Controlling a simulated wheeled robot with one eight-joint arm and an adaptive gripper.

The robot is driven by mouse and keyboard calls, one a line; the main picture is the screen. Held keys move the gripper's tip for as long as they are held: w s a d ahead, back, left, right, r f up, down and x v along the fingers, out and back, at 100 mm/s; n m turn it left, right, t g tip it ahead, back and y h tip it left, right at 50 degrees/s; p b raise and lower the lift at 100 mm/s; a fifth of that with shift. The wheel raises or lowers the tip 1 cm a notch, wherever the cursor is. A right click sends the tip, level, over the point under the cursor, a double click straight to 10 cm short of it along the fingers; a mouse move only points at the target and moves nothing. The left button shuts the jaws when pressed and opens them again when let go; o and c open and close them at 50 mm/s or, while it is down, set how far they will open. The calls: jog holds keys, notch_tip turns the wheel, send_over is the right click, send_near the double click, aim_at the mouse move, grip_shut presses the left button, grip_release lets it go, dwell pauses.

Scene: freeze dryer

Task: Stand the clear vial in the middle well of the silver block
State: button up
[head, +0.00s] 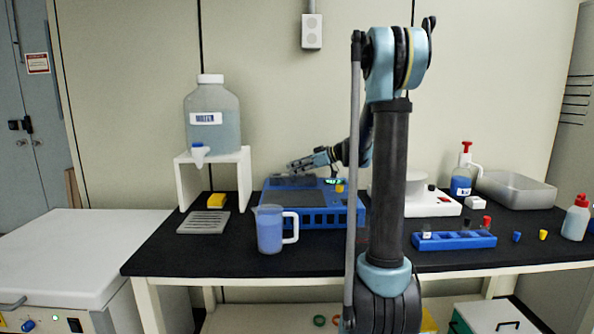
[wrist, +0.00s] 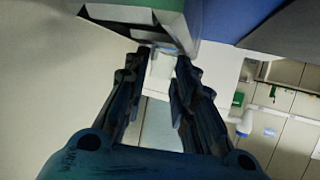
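My gripper (head: 292,165) reaches out to the left above the blue bench unit (head: 313,214) in the head view. A dark grey block (head: 293,181) sits on top of that unit, just below the gripper; its wells cannot be made out. In the wrist view, the two fingers of my gripper (wrist: 163,58) stand a short way apart at the tips. A pale piece (wrist: 160,68) shows between them; I cannot tell whether it is the clear vial in their grip or background. A small clear vial-like piece (head: 427,234) stands in the blue rack (head: 455,241).
A jug of blue liquid (head: 270,230) stands in front of the unit. A white device (head: 430,203) and grey tub (head: 515,190) are at right.

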jog(key=shift+o, duration=0.8)
jog(key=shift+d, duration=0.1)
jog(key=v, duration=1.2)
